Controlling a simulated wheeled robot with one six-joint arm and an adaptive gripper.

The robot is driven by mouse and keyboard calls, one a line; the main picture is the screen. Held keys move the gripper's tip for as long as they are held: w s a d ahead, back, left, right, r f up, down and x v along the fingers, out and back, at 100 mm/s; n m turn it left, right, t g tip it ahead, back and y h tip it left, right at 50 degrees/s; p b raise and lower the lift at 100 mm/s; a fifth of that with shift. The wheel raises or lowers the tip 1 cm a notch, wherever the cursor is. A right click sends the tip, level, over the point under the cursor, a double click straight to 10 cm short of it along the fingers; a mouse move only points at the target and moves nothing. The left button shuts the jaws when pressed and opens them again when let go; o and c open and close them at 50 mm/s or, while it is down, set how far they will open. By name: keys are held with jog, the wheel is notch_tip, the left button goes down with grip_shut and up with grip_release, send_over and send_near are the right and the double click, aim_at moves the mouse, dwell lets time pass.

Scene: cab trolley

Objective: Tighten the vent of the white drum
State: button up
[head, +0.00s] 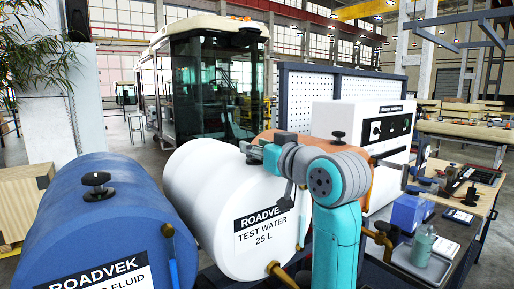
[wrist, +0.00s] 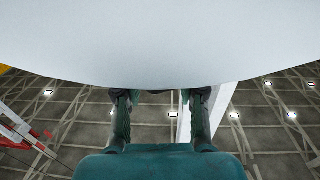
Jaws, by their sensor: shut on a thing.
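The white drum (head: 205,200), labelled "ROADVEK TEST WATER 25 L", lies on its side in the middle of the head view. My gripper (head: 254,151) is at the top of it, near its labelled end. The gripper is shut on the drum's vent, which the fingers and arm mostly hide. In the wrist view the white drum (wrist: 160,40) fills the upper part as a pale curve. The gripper's two fingers (wrist: 160,105) stand apart there, and their tips go out of sight at the drum's edge.
A blue drum (head: 110,225) with a black vent knob (head: 97,186) lies close at left. An orange drum (head: 300,141) with a black knob (head: 338,137) is just behind my arm.

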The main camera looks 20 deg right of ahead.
jog(key=shift+a, duration=0.1)
jog(key=shift+a+m+h, duration=0.1)
jog(key=shift+m+h, duration=0.5)
jog(key=shift+h, duration=0.3)
jog(key=shift+m+t+h, duration=0.3)
jog(key=shift+m+h, duration=0.7)
jog(key=shift+h, duration=0.6)
jog(key=o, duration=1.2)
jog(key=shift+c, duration=0.2)
jog(key=s, duration=1.2)
